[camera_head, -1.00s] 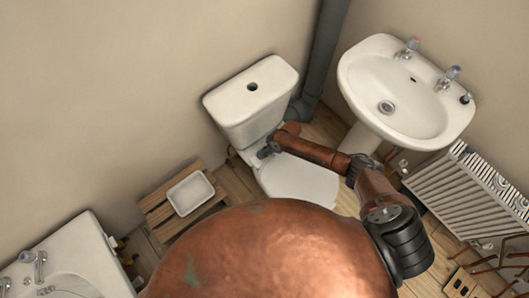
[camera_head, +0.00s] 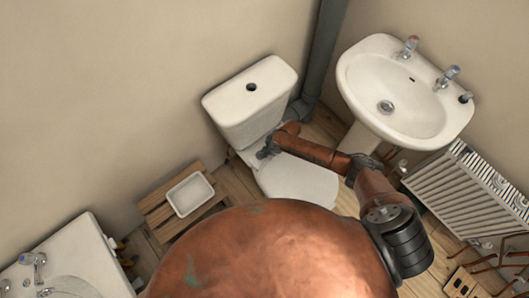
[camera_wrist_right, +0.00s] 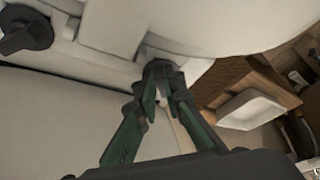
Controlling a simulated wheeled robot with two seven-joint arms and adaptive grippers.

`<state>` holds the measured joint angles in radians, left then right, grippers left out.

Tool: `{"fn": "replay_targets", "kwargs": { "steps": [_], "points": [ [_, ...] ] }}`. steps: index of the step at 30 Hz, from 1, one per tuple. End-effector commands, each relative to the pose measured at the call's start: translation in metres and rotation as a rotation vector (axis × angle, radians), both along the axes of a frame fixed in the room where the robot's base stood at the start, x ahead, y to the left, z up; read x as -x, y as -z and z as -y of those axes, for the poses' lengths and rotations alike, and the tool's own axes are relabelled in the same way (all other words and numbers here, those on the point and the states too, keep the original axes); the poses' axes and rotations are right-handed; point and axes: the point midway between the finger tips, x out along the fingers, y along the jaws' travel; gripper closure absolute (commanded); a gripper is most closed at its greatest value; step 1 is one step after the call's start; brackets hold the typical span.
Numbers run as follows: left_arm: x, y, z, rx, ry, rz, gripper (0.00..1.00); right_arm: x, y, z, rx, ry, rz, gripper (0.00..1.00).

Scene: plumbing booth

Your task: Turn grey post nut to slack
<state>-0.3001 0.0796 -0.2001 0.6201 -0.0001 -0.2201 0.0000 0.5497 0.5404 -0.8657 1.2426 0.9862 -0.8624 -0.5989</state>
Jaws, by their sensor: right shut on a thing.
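The white toilet (camera_head: 297,178) stands against the wall, with its cistern (camera_head: 236,108) behind the bowl. My right arm reaches across the bowl, and my right gripper (camera_head: 268,149) is low at the cistern's front. In the right wrist view the green fingers of my right gripper (camera_wrist_right: 165,88) close together under the white cistern edge. They are shut on a small dark grey piece at their tips, which I take as the grey post nut; the fingers hide most of it. My left gripper is out of view.
A dark winged knob (camera_wrist_right: 26,31) sits on white ceramic at the wrist view's upper left. A wooden slatted stand with a white tray (camera_head: 190,194) is left of the toilet. A basin (camera_head: 405,90), a radiator (camera_head: 465,190) and a grey pipe (camera_head: 325,55) are to the right.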

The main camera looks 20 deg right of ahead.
Motion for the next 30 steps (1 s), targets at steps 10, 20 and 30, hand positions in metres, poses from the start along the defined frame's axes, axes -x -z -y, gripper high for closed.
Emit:
{"fn": "replay_targets", "kwargs": {
  "steps": [10, 20, 30],
  "points": [
    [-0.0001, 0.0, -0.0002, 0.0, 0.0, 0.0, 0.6, -0.0002, -0.0002, 0.0, 0.0, 0.0, 0.0, 1.0],
    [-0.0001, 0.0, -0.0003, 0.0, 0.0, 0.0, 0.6, -0.0001, -0.0001, 0.0, 0.0, 0.0, 0.0, 0.73],
    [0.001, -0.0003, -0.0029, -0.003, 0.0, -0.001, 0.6, 0.0006, -0.0075, 0.0037, -0.001, 0.0, 0.001, 0.73]
  ]
}}
